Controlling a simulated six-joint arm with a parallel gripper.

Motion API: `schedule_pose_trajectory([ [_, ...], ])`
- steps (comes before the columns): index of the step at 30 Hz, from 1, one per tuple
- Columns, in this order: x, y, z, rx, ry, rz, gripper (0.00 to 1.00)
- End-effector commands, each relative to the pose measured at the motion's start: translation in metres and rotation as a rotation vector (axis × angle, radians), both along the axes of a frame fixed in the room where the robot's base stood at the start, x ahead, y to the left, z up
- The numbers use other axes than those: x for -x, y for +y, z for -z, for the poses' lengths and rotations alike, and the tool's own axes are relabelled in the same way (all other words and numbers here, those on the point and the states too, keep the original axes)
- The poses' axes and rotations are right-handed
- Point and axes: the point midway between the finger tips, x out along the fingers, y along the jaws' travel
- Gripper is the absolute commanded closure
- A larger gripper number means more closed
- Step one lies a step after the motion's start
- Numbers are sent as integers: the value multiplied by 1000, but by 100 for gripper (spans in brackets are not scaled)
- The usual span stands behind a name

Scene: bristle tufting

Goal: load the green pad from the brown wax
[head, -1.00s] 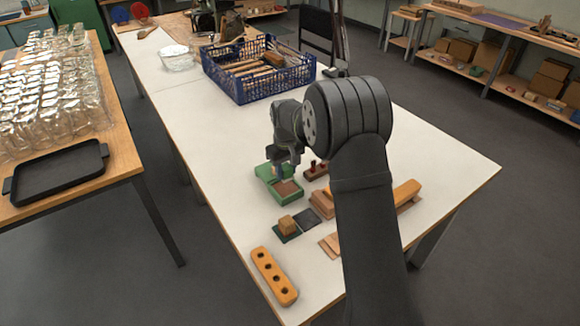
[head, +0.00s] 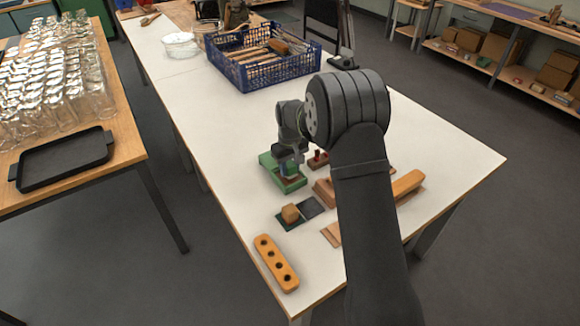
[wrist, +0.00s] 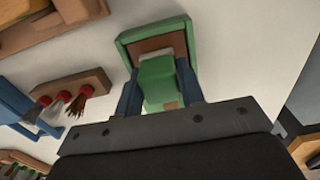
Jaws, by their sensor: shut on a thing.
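My gripper (wrist: 160,88) has two blue fingers shut on a small green pad (wrist: 158,77). In the wrist view the pad is over a green open tray (wrist: 124,45). The tray holds brown wax (wrist: 150,47), which shows past the pad's far end. I cannot tell whether the pad touches the wax. In the head view my gripper (head: 290,165) is at the green tray (head: 290,187) and hides part of its inside.
A wooden block with red tufts (wrist: 65,95) is beside the tray. A wooden block on a dark pad (head: 290,213), a dark square (head: 310,207) and an orange holed bar (head: 276,263) are nearer the front. A blue crate (head: 265,68) stands behind.

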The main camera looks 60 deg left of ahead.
Motion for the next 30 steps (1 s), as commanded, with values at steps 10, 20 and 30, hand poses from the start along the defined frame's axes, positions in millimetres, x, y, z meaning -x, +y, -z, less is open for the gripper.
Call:
schedule_pose_trajectory([
  [10, 0, 0, 1, 0, 0, 0, 83],
  [20, 0, 0, 5, 0, 0, 0, 83],
  [30, 0, 0, 9, 0, 0, 0, 83],
])
